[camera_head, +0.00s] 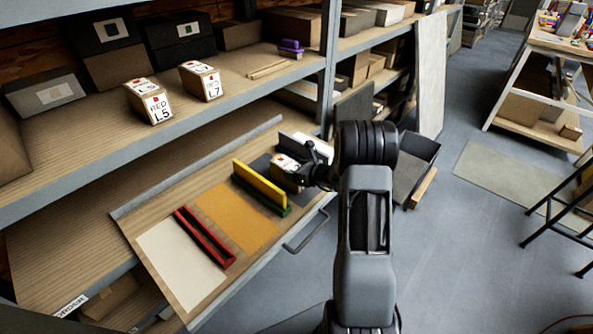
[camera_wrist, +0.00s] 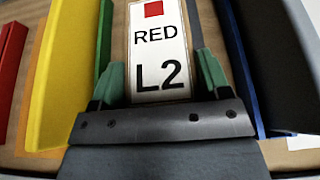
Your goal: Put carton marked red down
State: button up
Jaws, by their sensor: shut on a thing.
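The carton marked RED L2 (camera_wrist: 160,42) is white-labelled with a red square and sits between the green-tipped fingers of my gripper (camera_wrist: 161,82). In the head view the carton (camera_head: 284,161) shows small, partly hidden by my gripper (camera_head: 301,173), over the right part of the pulled-out drawer (camera_head: 125,222). A yellow divider (camera_head: 259,187) with green beside it stands to its left. In the wrist view the carton is between a green strip (camera_wrist: 104,45) and a blue strip (camera_wrist: 238,60). I cannot tell whether its underside touches the drawer floor.
Cartons marked RED L5 (camera_head: 150,101) and RED L7 (camera_head: 201,81) stand on the shelf above. The drawer also has a red rail (camera_head: 204,237), a white panel (camera_head: 178,262) and an orange panel (camera_head: 236,217). A dark open bin (camera_head: 414,165) is right of my arm.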

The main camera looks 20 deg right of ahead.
jog(key=o, duration=1.5)
jog(key=shift+f, duration=0.1)
jog(key=shift+c, duration=0.2)
